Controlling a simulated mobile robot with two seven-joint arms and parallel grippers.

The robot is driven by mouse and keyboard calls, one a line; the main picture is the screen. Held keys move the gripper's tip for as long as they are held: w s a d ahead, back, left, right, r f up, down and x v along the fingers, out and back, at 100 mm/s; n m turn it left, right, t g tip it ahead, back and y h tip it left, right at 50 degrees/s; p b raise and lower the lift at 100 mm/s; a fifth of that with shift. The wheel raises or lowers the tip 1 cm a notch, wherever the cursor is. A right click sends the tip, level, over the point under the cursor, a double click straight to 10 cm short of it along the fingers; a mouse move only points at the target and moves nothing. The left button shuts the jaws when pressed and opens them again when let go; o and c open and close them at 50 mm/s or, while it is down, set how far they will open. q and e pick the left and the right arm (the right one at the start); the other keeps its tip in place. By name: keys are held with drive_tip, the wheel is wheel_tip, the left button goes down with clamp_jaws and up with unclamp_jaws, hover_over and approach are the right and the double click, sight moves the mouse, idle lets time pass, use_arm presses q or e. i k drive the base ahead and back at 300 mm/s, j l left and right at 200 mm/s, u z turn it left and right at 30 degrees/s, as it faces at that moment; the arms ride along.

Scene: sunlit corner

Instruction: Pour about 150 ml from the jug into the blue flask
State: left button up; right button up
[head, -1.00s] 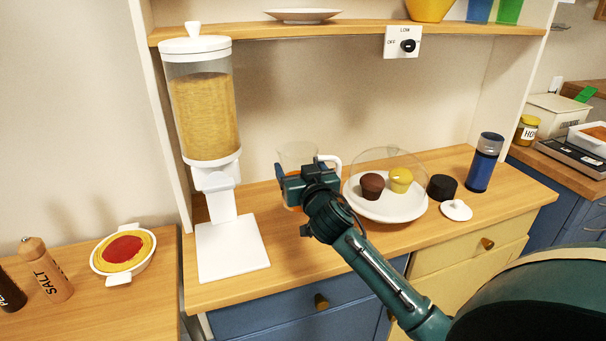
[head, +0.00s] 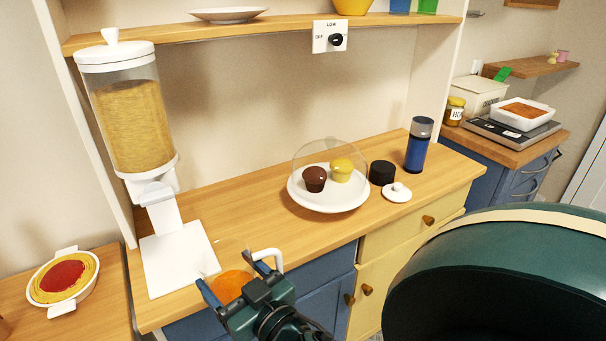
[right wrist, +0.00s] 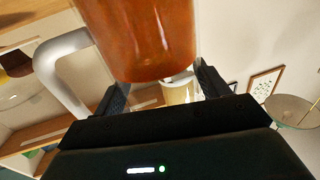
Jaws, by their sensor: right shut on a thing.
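The jug (head: 233,284) is clear with orange liquid and a white handle. My right gripper (head: 238,281) is shut on it and holds it in front of the counter's front edge. In the right wrist view the jug (right wrist: 145,35) fills the upper middle between the fingers, its handle on the left. The blue flask (head: 416,148) stands upright at the right end of the counter, its upper part clear or grey. A black cap (head: 382,172) and a white lid (head: 397,192) lie to its left. My left gripper is not in view.
A tall cereal dispenser (head: 133,125) stands at the counter's left. A white plate (head: 328,199) with two muffins under a clear dome is mid-counter, between jug and flask. A shelf (head: 190,33) runs above. The wooden counter (head: 255,227) is bare left of the plate.

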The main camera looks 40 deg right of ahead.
sight(422, 126)
drive_tip(key=l+z, duration=0.1)
drive_tip(key=l, duration=0.55)
drive_tip(key=l+z, duration=0.1)
drive_tip(key=l, duration=0.6)
drive_tip(key=i+l+z, duration=0.1)
drive_tip(key=l, duration=0.55)
drive_tip(key=l+z, duration=0.1)
drive_tip(key=l, duration=0.55)
drive_tip(key=i+l+z, duration=0.1)
drive_tip(key=l, duration=0.55)
drive_tip(key=i+l, duration=0.05)
